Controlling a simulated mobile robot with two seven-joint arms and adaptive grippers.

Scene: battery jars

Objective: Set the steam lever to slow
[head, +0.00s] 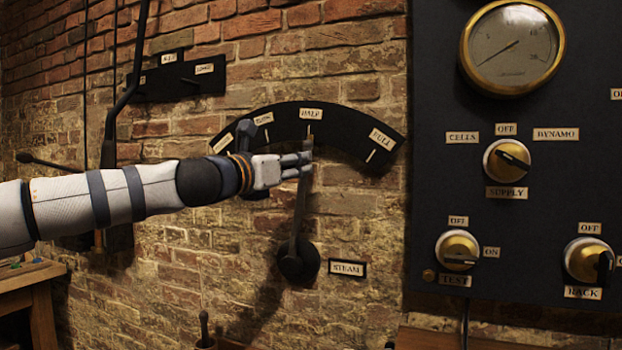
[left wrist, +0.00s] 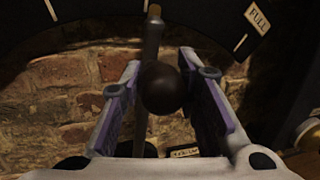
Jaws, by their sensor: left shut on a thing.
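The steam lever (head: 300,215) is a dark rod on a round pivot at the lower wall, beside a STEAM plate (head: 347,268). It stands nearly upright, its tip near the HALF mark of the black curved scale (head: 345,135). The SLOW label (head: 263,119) is left of HALF and the FULL label (head: 381,139) is to the right. My left gripper (head: 300,165) is shut on the lever near its top. In the left wrist view the lever's round dark knob (left wrist: 161,87) sits between the two fingers. My right gripper is not in view.
A black panel on the right carries a brass gauge (head: 511,47) and several knobs, including the supply knob (head: 507,160). Another black lever plate (head: 180,80) is at the upper left. A wooden bench (head: 35,275) stands at the lower left.

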